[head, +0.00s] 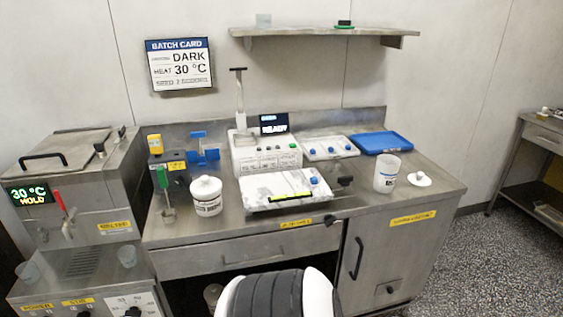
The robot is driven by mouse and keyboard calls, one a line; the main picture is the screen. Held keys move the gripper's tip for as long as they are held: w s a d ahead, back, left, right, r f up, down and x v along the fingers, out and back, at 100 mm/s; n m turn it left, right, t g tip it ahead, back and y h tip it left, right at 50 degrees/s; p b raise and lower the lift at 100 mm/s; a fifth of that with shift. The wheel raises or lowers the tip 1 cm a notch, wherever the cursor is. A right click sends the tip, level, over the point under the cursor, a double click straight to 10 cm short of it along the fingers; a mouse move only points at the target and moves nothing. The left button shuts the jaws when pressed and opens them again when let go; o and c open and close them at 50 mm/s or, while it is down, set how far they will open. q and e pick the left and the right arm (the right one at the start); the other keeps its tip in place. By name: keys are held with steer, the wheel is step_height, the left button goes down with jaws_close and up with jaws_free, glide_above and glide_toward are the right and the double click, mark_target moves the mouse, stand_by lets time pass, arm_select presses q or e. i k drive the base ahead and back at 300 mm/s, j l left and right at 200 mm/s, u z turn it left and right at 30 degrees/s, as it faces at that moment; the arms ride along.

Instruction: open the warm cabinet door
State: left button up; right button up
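The warm cabinet appears to be the grey metal cabinet (393,262) under the right end of the bench. Its front has a dark vertical door handle (357,258) near the left edge. A yellow label (413,218), too small to read, is above the door. The door looks closed, flush with the front. A small plate with a dark knob (389,289) is low on the front. Neither of my grippers can be made out in the head view. A white and black ribbed part, seemingly mine, fills the bottom middle, left of the handle.
The bench (437,184) carries a white machine (265,152), a blue tray (381,142), a white beaker (386,172), a white lid (420,179) and a white jar (206,196). A melter (75,190) stands left. The speckled floor (480,262) right of the cabinet is clear.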

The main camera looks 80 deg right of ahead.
mark_target(386, 245)
steer(key=z, duration=3.7)
